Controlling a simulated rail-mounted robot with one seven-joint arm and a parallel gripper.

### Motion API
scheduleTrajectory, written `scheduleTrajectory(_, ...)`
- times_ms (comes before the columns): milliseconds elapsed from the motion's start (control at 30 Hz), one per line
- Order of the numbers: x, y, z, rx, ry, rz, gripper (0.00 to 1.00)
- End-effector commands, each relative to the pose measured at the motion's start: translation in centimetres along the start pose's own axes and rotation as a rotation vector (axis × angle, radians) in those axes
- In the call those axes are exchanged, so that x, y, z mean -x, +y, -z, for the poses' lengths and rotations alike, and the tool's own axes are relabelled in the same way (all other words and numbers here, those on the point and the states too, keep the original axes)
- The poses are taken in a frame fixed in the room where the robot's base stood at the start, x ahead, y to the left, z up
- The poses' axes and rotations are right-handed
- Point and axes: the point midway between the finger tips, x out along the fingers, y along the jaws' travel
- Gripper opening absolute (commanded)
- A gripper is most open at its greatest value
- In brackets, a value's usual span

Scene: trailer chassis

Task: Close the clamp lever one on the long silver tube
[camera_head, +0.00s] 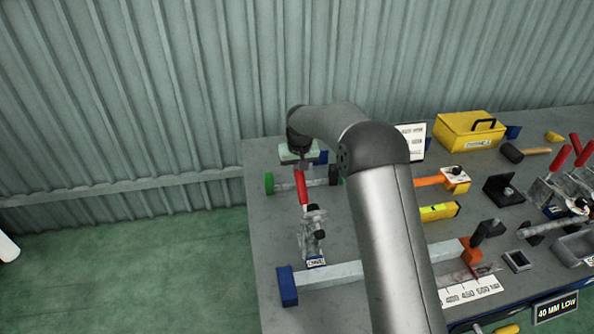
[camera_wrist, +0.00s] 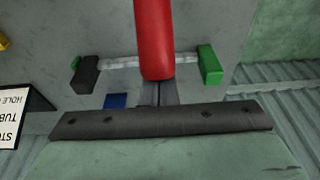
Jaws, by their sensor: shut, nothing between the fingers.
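The clamp (camera_head: 313,238) sits by the left part of the long silver tube (camera_head: 350,271), which has a blue end block and an orange end piece. Its red lever (camera_head: 302,188) points up and away from the tube in the head view. In the wrist view the red lever (camera_wrist: 154,38) fills the upper middle, and its rounded end overlaps the fingertips. My gripper (camera_wrist: 157,90) is shut and empty, right at the lever's end; I cannot tell if they touch. In the head view my gripper (camera_head: 301,166) is partly hidden by my wrist.
A shorter tube with a green end block (camera_head: 269,183) and a black one lies behind the lever. To the right are a yellow box (camera_head: 468,131), a mallet (camera_head: 512,152), a yellow level (camera_head: 440,212) and more red-handled clamps (camera_head: 560,160). A corrugated wall stands behind the bench.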

Motion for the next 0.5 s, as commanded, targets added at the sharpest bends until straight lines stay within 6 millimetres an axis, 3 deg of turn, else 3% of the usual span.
scheduleTrajectory(500, 1.7, 0.0, -2.1, 0.000, -0.026, -0.001, 0.00)
